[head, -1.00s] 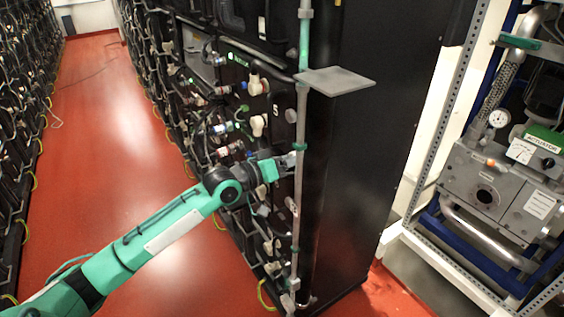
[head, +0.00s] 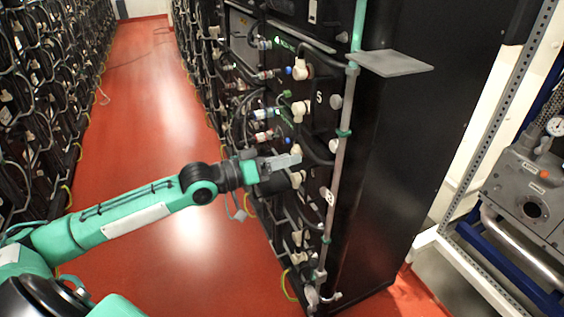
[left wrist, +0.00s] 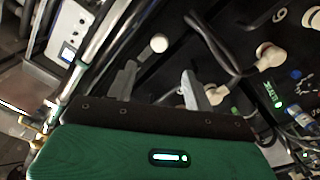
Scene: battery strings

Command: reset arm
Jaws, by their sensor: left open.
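My left arm comes in from the left in the head view, with its upper links green. My left gripper (head: 284,162) is in front of the near black battery rack (head: 388,170), close to its white connectors. In the left wrist view the two grey fingers of the left gripper (left wrist: 160,84) stand apart with nothing between them. A round white knob (left wrist: 158,43) shows beyond the fingers. A white connector (left wrist: 268,56) with a black cable is at the right of that view. My right gripper is in neither view.
A grey pipe (head: 337,185) runs down the rack's front edge, with a grey shelf plate (head: 396,63) jutting out beside it. The red aisle floor (head: 150,110) is open. Another rack (head: 40,100) lines the left. A grey actuator unit (head: 535,190) stands at the right.

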